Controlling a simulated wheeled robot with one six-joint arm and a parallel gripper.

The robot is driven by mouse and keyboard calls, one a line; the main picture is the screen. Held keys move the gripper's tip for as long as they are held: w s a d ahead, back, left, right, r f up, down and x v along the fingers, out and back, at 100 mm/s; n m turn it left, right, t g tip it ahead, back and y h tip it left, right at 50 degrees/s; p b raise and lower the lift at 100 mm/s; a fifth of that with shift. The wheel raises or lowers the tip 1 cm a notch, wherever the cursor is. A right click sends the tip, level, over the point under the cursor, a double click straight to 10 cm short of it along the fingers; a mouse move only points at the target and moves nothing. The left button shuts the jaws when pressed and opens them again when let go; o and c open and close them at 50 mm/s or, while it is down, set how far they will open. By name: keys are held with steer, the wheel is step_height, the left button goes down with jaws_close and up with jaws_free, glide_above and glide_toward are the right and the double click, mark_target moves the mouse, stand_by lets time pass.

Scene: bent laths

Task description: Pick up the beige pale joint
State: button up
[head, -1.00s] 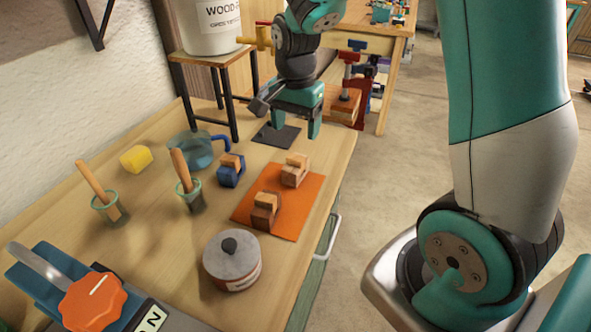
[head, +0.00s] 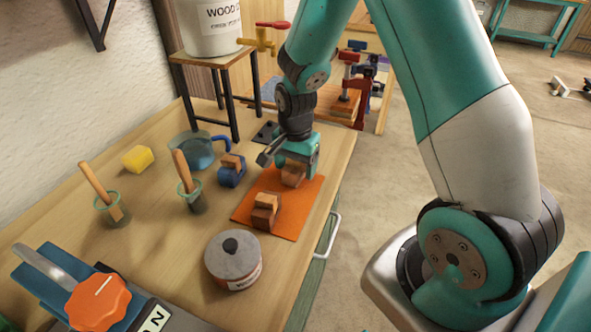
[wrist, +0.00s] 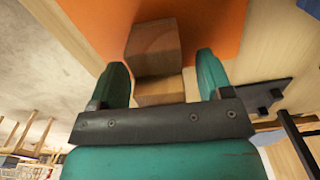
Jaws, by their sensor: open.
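The beige pale joint (head: 292,178), made of two wooden blocks set together, stands at the far end of the orange mat, partly hidden by my gripper (head: 297,160). In the wrist view the joint shows a browner block (wrist: 153,45) and a paler block (wrist: 160,90). My gripper is open there too (wrist: 163,68), with one finger to each side of the joint and gaps between. I cannot tell how far down the fingers reach. A darker brown joint (head: 265,212) stands on the near part of the mat.
The orange mat (head: 250,205) lies near the bench's right edge. A blue clamp with a wooden piece (head: 230,170), glue pots with brushes (head: 190,190), a lidded tin (head: 233,262) and a yellow block (head: 138,158) stand around. A stool (head: 213,60) stands behind.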

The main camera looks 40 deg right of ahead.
steer(key=shift+c, duration=0.4)
steer(key=c, duration=0.9)
steer(key=shift+c, duration=0.2)
